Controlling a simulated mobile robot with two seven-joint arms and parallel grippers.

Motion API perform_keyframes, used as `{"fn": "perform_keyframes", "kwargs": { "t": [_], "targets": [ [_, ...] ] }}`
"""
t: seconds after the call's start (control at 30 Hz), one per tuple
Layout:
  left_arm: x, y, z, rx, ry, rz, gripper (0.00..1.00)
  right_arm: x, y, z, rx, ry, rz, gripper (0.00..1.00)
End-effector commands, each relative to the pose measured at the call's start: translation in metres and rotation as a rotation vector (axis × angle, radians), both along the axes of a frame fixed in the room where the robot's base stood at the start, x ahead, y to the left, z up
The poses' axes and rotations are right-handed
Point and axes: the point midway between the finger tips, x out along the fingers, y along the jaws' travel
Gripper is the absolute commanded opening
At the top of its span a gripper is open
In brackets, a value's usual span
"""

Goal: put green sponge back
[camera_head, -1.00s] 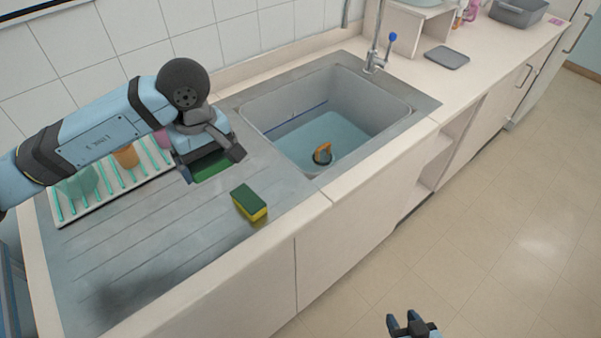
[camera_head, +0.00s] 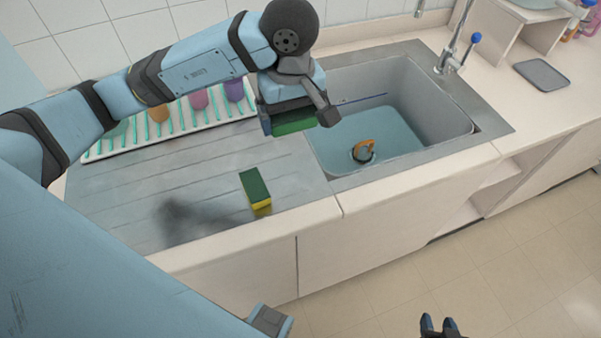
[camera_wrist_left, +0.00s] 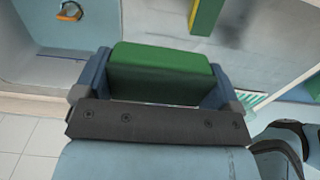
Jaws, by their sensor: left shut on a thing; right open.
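My left gripper (camera_head: 296,122) is shut on a green sponge (camera_wrist_left: 162,62), holding it above the drainboard (camera_head: 205,180) near the sink's left edge. In the head view only a strip of this sponge (camera_head: 294,126) shows beneath the gripper. A second sponge, yellow with a green top (camera_head: 255,187), rests on the drainboard near its front edge. It also shows at the top of the left wrist view (camera_wrist_left: 208,14). My right gripper (camera_head: 439,324) is open and empty at the bottom of the head view, above the floor.
The sink (camera_head: 345,180) holds water and a dark item with an orange ring (camera_head: 363,151). A white rack with green bars (camera_head: 122,150) and colored cups stands at the back left. A tap (camera_head: 457,48) rises behind the sink; a grey tray (camera_head: 541,75) lies further right.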

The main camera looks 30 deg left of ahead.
Motion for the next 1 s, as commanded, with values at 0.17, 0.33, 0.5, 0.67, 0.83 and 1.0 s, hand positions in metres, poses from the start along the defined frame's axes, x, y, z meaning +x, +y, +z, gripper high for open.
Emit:
{"fn": "perform_keyframes", "kwargs": {
  "t": [0.17, 0.33, 0.5, 0.67, 0.83, 1.0],
  "targets": [
    [-0.001, 0.0, -0.049, 0.0, 0.008, 0.003, 0.67, -0.001, 0.002, 0.003, 0.001, 0.001, 0.003, 0.43],
    [-0.002, 0.0, -0.094, 0.0, 0.008, 0.001, 0.67, -0.002, 0.003, 0.005, 0.0, 0.0, 0.006, 0.43],
    [-0.001, 0.0, -0.126, 0.001, 0.004, 0.0, 0.67, -0.003, 0.002, 0.005, -0.002, -0.001, 0.006, 0.43],
    [0.0, 0.0, -0.138, -0.001, 0.001, 0.0, 0.67, -0.003, 0.001, 0.004, -0.005, 0.0, 0.006, 0.43],
    [-0.001, 0.0, -0.156, 0.001, 0.004, 0.0, 0.67, -0.003, 0.0, 0.005, -0.007, -0.001, 0.005, 0.43],
    [-0.001, 0.0, -0.179, -0.001, 0.002, 0.0, 0.67, -0.002, -0.001, 0.007, -0.008, -0.003, 0.005, 0.43]
  ]
}}
